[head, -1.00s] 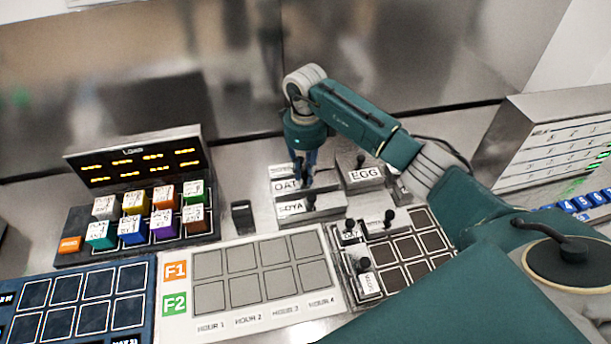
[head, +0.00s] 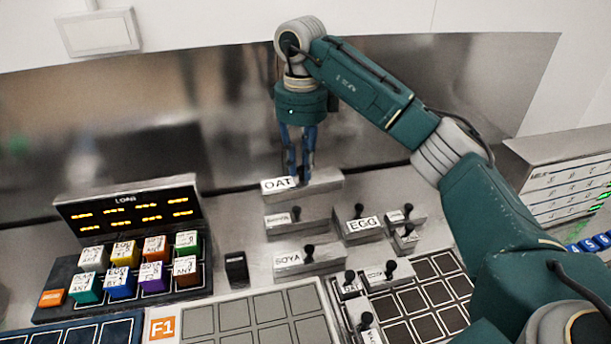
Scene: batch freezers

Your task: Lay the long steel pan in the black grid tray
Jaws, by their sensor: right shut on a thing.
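My right gripper (head: 301,180) is shut on the knob of the long steel pan labelled OAT (head: 325,186). The pan hangs level, above and behind the other pans. The black grid tray (head: 408,312) lies at the lower right, partly cut off by the frame and partly covered by my right arm. Several small steel pans with black knobs sit at its left and back-left cells, and other cells are empty. My left gripper is out of view.
The SOYA pan (head: 315,261), the EGG pan (head: 363,229) and several smaller pans stand on the steel counter between the held pan and the tray. A pale grid board (head: 215,309) and a rack of coloured cubes (head: 75,302) are at left. A steel wall is behind.

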